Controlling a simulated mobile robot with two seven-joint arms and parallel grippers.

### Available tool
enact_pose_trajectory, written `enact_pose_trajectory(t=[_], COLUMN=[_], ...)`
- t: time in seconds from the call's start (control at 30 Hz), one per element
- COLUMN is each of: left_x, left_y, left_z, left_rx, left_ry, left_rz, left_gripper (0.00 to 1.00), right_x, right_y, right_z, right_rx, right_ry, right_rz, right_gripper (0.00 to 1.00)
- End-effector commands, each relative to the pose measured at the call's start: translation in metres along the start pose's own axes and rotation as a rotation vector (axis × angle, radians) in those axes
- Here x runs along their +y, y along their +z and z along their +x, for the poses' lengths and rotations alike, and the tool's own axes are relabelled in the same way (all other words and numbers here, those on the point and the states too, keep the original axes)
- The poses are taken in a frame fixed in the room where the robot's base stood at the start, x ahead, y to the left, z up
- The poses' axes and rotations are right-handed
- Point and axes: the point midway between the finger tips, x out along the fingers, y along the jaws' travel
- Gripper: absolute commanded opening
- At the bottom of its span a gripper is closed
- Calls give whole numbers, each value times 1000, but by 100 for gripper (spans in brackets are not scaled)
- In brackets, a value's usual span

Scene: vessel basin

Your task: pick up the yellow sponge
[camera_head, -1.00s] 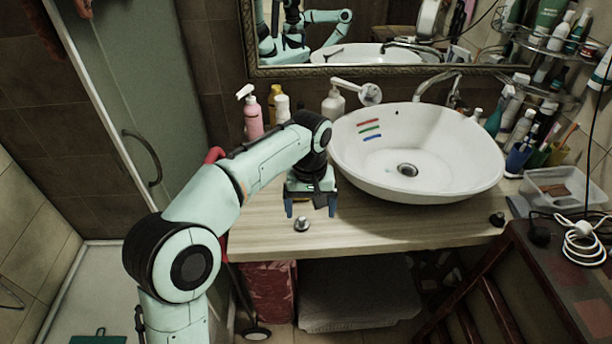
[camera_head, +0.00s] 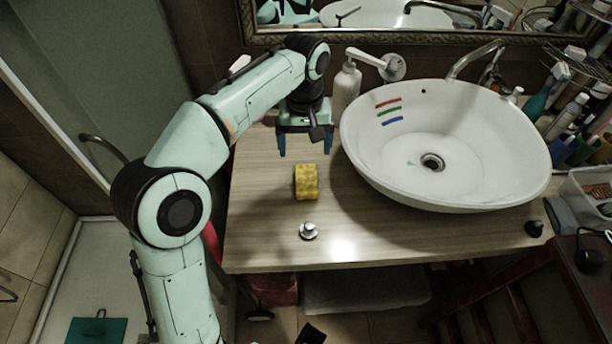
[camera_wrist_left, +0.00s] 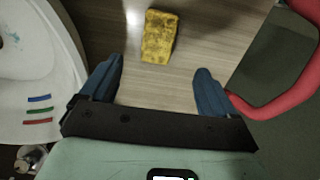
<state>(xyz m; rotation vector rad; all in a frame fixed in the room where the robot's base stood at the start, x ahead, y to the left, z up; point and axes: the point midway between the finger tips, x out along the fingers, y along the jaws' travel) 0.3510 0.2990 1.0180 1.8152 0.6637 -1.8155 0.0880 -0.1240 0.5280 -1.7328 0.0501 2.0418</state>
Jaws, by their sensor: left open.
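The yellow sponge (camera_head: 306,182) lies on the wooden counter, left of the white basin. It also shows in the left wrist view (camera_wrist_left: 160,36), beyond the fingertips and roughly between their lines. My left gripper (camera_head: 304,152) is open and empty, with its blue fingers pointing down behind the sponge. In the left wrist view the two fingers (camera_wrist_left: 157,75) are wide apart, and neither touches the sponge. My right gripper is in neither current view.
The basin (camera_head: 445,150) with red, green and blue marks stands right of the gripper. A small metal knob (camera_head: 309,231) is on the counter (camera_head: 262,225) in front of the sponge. A white pump bottle (camera_head: 347,86) stands behind. A red curved bar (camera_wrist_left: 290,90) shows in the wrist view.

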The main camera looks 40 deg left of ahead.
Motion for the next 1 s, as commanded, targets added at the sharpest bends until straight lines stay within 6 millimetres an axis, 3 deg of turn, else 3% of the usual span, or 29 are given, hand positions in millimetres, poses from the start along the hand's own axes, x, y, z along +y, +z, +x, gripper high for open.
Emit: enact_pose_trajectory(t=[0.1, 0.23, 0.47, 0.8, 1.0], left_x=[-1, -1, 0, 3, 3], left_y=[0, 0, 0, -2, -3], left_z=[29, 51, 67, 112, 116], left_rx=[-4, -3, -2, -2, -1], left_ry=[-3, -2, -1, -1, 0], left_rz=[-1, -1, 0, 0, 0], left_gripper=[89, 89, 89, 89, 89], right_x=[2, 2, 2, 3, 3], right_y=[-3, -7, -9, -15, -15], right_z=[8, 12, 14, 23, 23], right_rx=[9, 19, 26, 41, 43], right_ry=[-2, -4, -6, -9, -10], right_rz=[0, -2, -3, -4, -5], right_gripper=[51, 51, 51, 51, 51])
